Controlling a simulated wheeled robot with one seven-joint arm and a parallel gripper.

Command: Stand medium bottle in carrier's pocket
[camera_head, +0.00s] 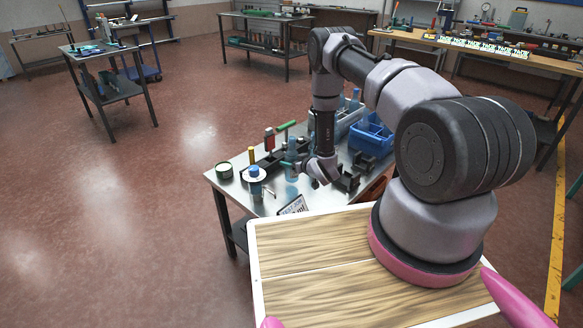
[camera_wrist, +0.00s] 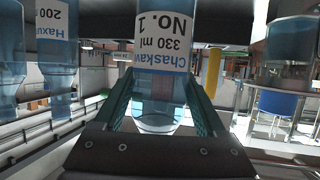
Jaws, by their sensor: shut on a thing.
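My gripper (camera_head: 305,170) is low over the metal table, pointing left in the head view. In the wrist view its green-lined fingers (camera_wrist: 168,105) are shut on a clear bluish bottle (camera_wrist: 158,88) with a white label reading "330 ml". In the head view a bluish bottle (camera_head: 291,156) shows just left of the gripper. A grey container (camera_head: 343,126) with bluish bottles stands behind my arm and is partly hidden; I cannot tell whether it is the carrier.
Another bottle labelled "200" (camera_wrist: 57,50) shows left in the wrist view. A blue bin (camera_head: 371,138) and black holders (camera_head: 346,180) lie right of the gripper. A blue-topped item (camera_head: 255,173), a round tin (camera_head: 224,170) and a yellow-topped item (camera_head: 252,155) stand left.

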